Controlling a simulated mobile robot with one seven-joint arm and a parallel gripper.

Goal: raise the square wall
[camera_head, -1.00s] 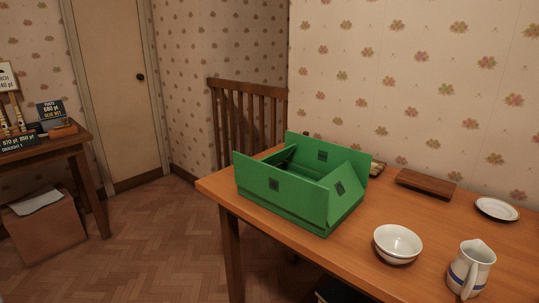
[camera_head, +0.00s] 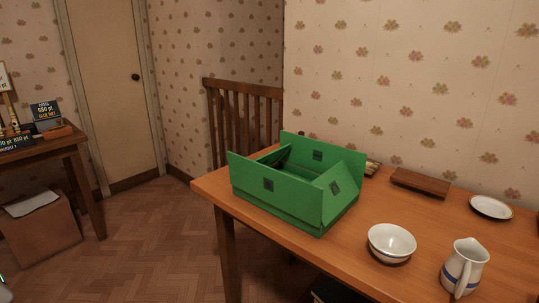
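A green open box (camera_head: 280,212) stands on the wooden table. Its near long wall (camera_head: 250,180) and far long wall (camera_head: 338,155) stand upright, each with a dark square mark. The short wall at the far left end is mostly hidden behind the near wall. A dark shape (camera_head: 284,154) shows inside there; I cannot tell whether it is a mark or an object. My gripper is not in view.
On the table (camera_head: 300,255) are a white bowl (camera_head: 392,243), a striped jug (camera_head: 463,268), a small plate (camera_head: 490,207) and a brown wooden block (camera_head: 421,184). A slatted chair (camera_head: 243,115) stands behind. A side table (camera_head: 60,148) and carton (camera_head: 40,230) are at left, with open floor between.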

